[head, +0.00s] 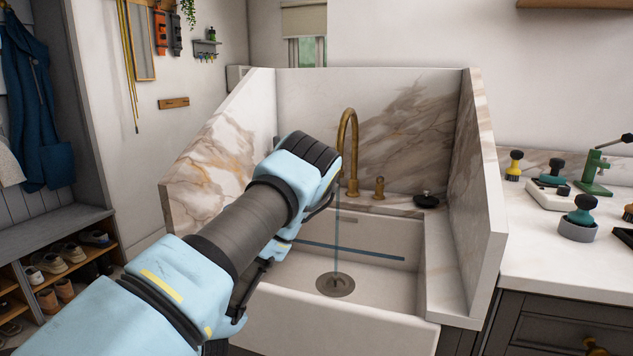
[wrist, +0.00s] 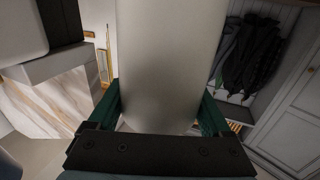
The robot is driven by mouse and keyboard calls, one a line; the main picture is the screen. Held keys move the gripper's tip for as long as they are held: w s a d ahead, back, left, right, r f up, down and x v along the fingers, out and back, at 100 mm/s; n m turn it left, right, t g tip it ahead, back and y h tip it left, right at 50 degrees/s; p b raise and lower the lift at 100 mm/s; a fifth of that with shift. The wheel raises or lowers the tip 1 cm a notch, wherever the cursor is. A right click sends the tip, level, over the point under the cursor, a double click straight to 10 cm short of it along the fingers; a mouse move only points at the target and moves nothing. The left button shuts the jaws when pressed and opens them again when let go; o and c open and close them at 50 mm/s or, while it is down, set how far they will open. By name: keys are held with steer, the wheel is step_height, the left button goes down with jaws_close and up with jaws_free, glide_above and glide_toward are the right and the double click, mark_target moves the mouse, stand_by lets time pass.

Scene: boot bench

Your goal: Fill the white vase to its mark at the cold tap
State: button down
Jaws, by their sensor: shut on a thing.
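The white vase (wrist: 170,60) fills the middle of the wrist view as a plain pale cylinder. My gripper (wrist: 161,112) is shut on it, with a green finger at each side. In the head view my arm hides the vase and the fingers. The brass gooseneck tap (head: 351,150) stands at the back of the sink, and my wrist covers part of its spout. A thin stream of water (head: 337,235) falls to the drain (head: 335,284). The vase's mark, mouth and water level are not visible.
The white sink (head: 390,305) has tall marble panels (head: 478,190) at its sides and back. A black plug (head: 426,199) lies on the back ledge. Brushes and a green stand (head: 594,175) crowd the right counter. A shoe bench (head: 50,230) is at left.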

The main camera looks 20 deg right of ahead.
steer(key=shift+r+p, duration=2.15)
steer(key=shift+r, duration=0.75)
